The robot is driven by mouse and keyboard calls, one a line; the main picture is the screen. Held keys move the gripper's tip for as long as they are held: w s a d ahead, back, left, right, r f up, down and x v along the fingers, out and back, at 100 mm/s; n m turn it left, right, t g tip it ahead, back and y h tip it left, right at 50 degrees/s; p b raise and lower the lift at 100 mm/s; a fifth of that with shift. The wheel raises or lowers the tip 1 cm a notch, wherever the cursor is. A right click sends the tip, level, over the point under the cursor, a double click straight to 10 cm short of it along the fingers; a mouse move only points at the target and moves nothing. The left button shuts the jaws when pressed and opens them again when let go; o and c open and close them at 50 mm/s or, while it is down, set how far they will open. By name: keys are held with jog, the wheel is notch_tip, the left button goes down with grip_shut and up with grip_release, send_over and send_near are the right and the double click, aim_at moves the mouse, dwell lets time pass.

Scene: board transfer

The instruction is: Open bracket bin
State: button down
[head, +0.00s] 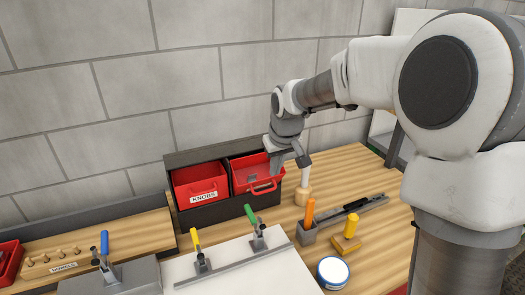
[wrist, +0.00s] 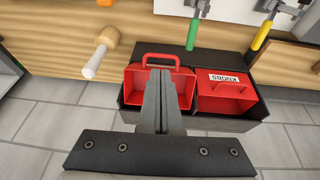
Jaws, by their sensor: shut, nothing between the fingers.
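A red bin with no label in sight (head: 241,185) sits in the right bay of a dark cabinet (head: 216,212). It also shows in the wrist view (wrist: 131,84), with its looped red handle (wrist: 162,57) at the front. Its front reaches a little further out than the neighbouring bin labelled KNOBS (head: 184,190). Small grey shapes seem to lie inside it. My gripper (head: 277,172) is shut and empty, over the right bin just behind its handle. In the wrist view the fingers (wrist: 160,75) cover part of the bin; whether they touch it I cannot tell.
A wooden mallet (head: 303,190) stands close to the cabinet's right side. An orange-handled tool (head: 309,214), a yellow-topped block (head: 349,232) and a round white tin (head: 333,272) lie on the bench in front. Clamps with green (head: 250,215) and yellow (head: 195,240) handles stand on a white board (head: 225,280).

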jog(key=w+a+p, duration=0.1)
jog(key=w, duration=0.1)
jog(key=p, duration=0.1)
send_near(264, 183)
jog(key=shift+y, duration=0.3)
jog(key=f, duration=0.3)
jog(key=a+f, duration=0.1)
jog(key=f, duration=0.1)
jog(key=shift+s+f, duration=0.35)
jog(key=shift+f, duration=0.05)
jog(key=f+b, duration=0.1)
jog(key=s+b, duration=0.1)
jog(key=shift+s+d+f+b, duration=0.2)
jog(key=shift+d+f+b, duration=0.1)
jog(key=shift+f+b, duration=0.1)
